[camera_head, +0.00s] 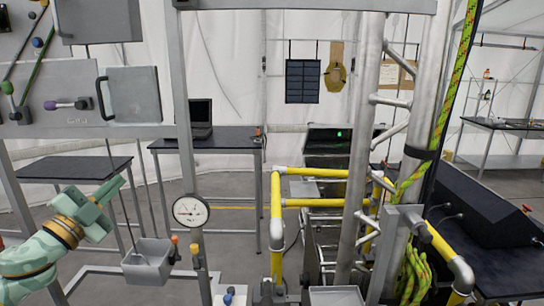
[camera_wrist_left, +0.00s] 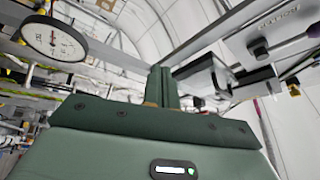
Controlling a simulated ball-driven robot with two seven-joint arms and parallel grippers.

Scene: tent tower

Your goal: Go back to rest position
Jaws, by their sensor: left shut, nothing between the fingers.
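My left gripper (camera_head: 118,186) comes in from the lower left of the head view, pale green with a gold band at the wrist. Its fingers are together and point up and to the right, with nothing between them. In the left wrist view the shut fingers (camera_wrist_left: 161,86) stand up beyond the dark green gripper body. The gripper is in free air in front of the metal frame, above and left of a grey open bin (camera_head: 147,266). My right gripper does not show in either view.
A round gauge (camera_head: 190,211) sits on the upright post right of the gripper. A grey panel with levers (camera_head: 75,118) is above it. Yellow railing (camera_head: 277,220), a metal truss tower (camera_head: 365,150) and a green rope (camera_head: 455,80) stand farther right. A table with a laptop (camera_head: 201,117) is behind.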

